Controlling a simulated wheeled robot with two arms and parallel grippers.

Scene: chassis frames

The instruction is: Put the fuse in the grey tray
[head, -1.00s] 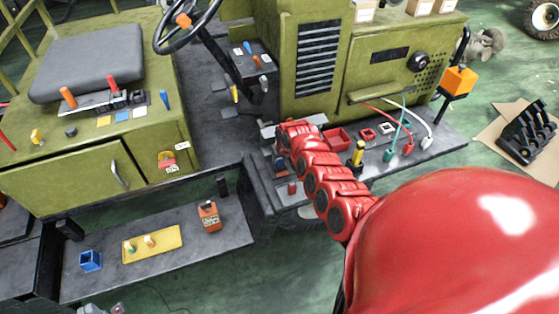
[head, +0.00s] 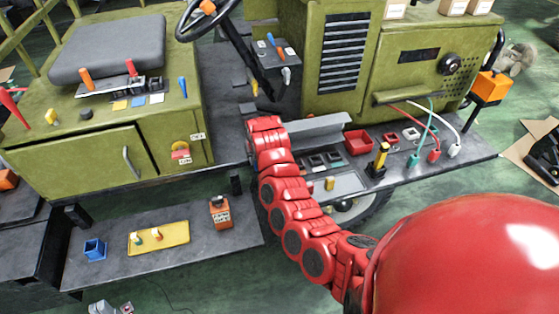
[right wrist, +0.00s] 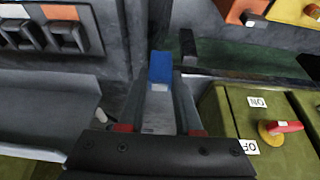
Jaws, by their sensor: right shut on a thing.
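My right gripper (right wrist: 160,88) is shut on the fuse (right wrist: 160,68), which has a blue end and a pale grey body between the fingers. In the head view its fingers and the fuse are hidden behind the red wrist. A light grey trough (head: 322,129), which looks like the grey tray, stands on the deck just right of that wrist. It also shows left of the gripper in the right wrist view (right wrist: 35,112). The fuse is apart from it. My left gripper is not in view.
Dark sockets (right wrist: 50,36) lie near the trough. A red bin (head: 358,142) and a yellow-and-black tool (head: 379,160) are farther right. An olive box with a red switch (right wrist: 283,128) is right of my gripper. The lower shelf holds a yellow tray (head: 170,240).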

